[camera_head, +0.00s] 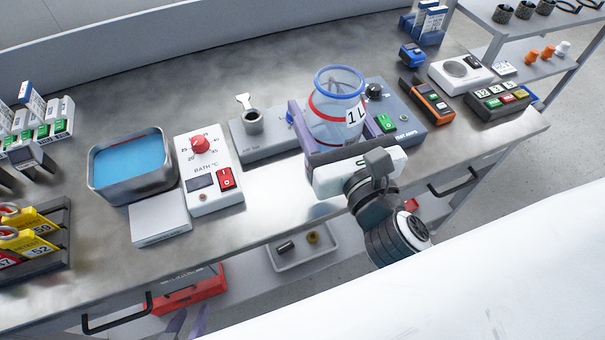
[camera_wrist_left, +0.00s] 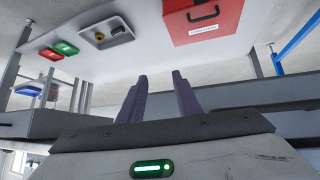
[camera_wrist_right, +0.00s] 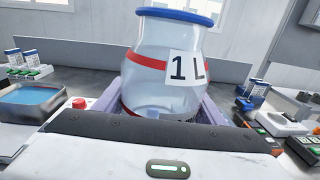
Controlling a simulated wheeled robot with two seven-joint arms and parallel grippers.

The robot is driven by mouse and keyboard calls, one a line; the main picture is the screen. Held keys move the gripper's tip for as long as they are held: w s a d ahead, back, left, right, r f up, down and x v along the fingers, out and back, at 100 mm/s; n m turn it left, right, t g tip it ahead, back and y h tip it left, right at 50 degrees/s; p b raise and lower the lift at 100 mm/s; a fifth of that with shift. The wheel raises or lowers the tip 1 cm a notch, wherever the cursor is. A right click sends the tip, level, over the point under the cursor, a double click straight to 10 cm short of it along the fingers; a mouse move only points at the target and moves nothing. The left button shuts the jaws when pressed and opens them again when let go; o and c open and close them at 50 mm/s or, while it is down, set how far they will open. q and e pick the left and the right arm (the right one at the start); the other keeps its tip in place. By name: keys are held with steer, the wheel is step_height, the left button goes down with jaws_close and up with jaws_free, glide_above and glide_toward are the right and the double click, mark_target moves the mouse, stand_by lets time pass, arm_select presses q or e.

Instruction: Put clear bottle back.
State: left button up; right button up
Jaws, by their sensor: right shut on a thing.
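The clear bottle (camera_head: 334,112) has a blue rim, a red band and a "1L" label; it also shows large in the right wrist view (camera_wrist_right: 165,85). It stands upright between the purple fingers of my right gripper (camera_head: 336,127), which is shut on it. Its base is hidden behind the gripper, so I cannot tell whether it touches anything below. In the head view it overlaps a grey pump station (camera_head: 266,140) with a green switch. My left gripper (camera_wrist_left: 160,85) is empty with its fingers apart. Its fingertips (camera_head: 187,322) show low in the head view, by the bench's front edge.
Left of the bottle are a bath of blue liquid (camera_head: 168,187) and a white bath controller (camera_head: 222,192) with a red knob. Right are an orange meter (camera_head: 428,101) and a white stirrer plate (camera_head: 452,75). A red toolbox (camera_head: 186,293) and a tray (camera_head: 284,261) lie below the bench.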

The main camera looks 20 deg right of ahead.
steer(key=w+a+r+y, duration=0.1)
steer(key=w+a+r, duration=0.1)
steer(key=w+a, duration=0.3)
step_height(320, 180, down, 10)
steer(key=b, duration=0.4)
steer(key=shift+w+d+r+n, duration=0.2)
steer(key=shift+w+d+n, duration=0.2)
steer(key=shift+w, duration=0.05)
steer(key=shift+f, duration=0.1)
steer(key=o, duration=1.1)
steer(key=shift+f, duration=0.2)
steer(key=o, duration=0.5)
steer(key=shift+c, duration=0.2)
steer(key=shift+r, duration=0.15)
